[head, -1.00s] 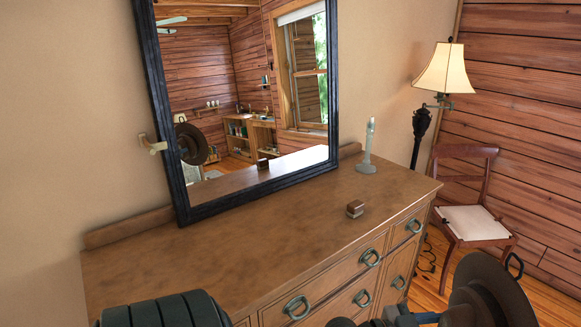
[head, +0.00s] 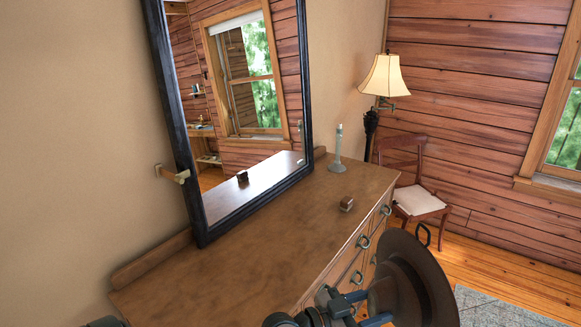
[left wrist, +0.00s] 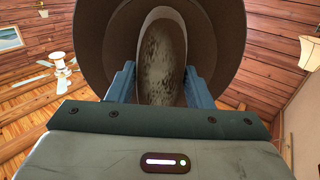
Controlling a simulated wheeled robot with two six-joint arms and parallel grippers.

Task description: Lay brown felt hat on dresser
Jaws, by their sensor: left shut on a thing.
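The brown felt hat (head: 408,280) is at the lower right of the head view, in front of the dresser's drawer side. My left gripper (head: 362,304) is shut on it, and the hat is tilted with its brim nearly upright. In the left wrist view the hat (left wrist: 92,40) fills the upper middle, its crown between the two blue fingers of my left gripper (left wrist: 160,88). The wooden dresser (head: 240,262) runs across the middle of the head view, its top mostly bare. My right gripper is not in view.
A dark-framed mirror (head: 202,215) leans at the back. Beyond are a floor lamp (head: 385,77) and a chair (head: 419,200). The near dresser top is clear.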

